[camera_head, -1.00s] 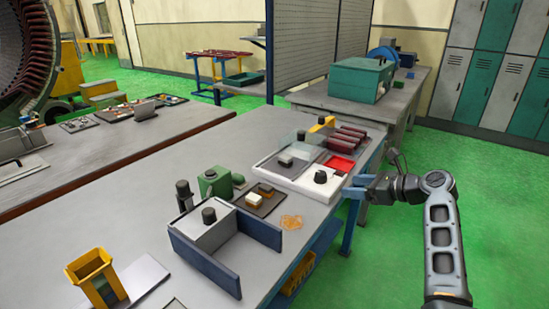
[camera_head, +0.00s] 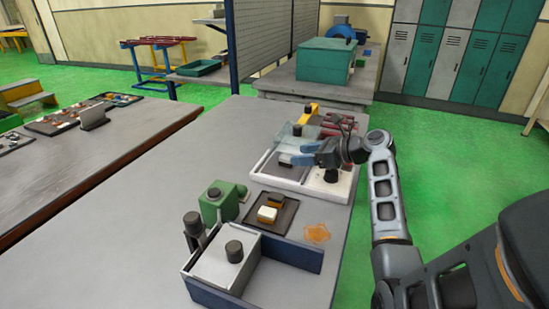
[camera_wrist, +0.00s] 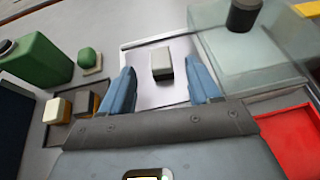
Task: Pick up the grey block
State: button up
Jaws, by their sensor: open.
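The grey block (camera_wrist: 161,63) is a small box with a pale top. It lies on a light panel in a white-rimmed tray (camera_wrist: 123,42), in the upper middle of the wrist view. My gripper (camera_wrist: 160,82) has two blue fingers spread apart, with nothing between their pads. In the wrist view the block lies ahead, between the lines of the two fingertips, and no contact shows. In the head view my gripper (camera_head: 289,153) hangs over the white tray (camera_head: 262,176), and the block (camera_head: 284,159) is partly hidden by the fingers.
A clear box (camera_wrist: 262,62) stands right of the block, with a red tray (camera_wrist: 290,145) nearer. On the left are a dark tray (camera_head: 286,215) with cream and brown blocks and a green device (camera_head: 222,203). A blue-walled box (camera_head: 296,253) stands nearer. The table's left part is clear.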

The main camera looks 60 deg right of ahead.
aim_at(283, 155)
jog(key=shift+x, duration=1.15)
jog(key=x, duration=0.5)
jog(key=shift+w+f, duration=0.15)
jog(key=shift+w, duration=0.2)
jog(key=c, duration=1.1)
jog(key=shift+o, duration=0.2)
notch_tip(283, 155, up, 10)
jog(key=shift+s, duration=0.1)
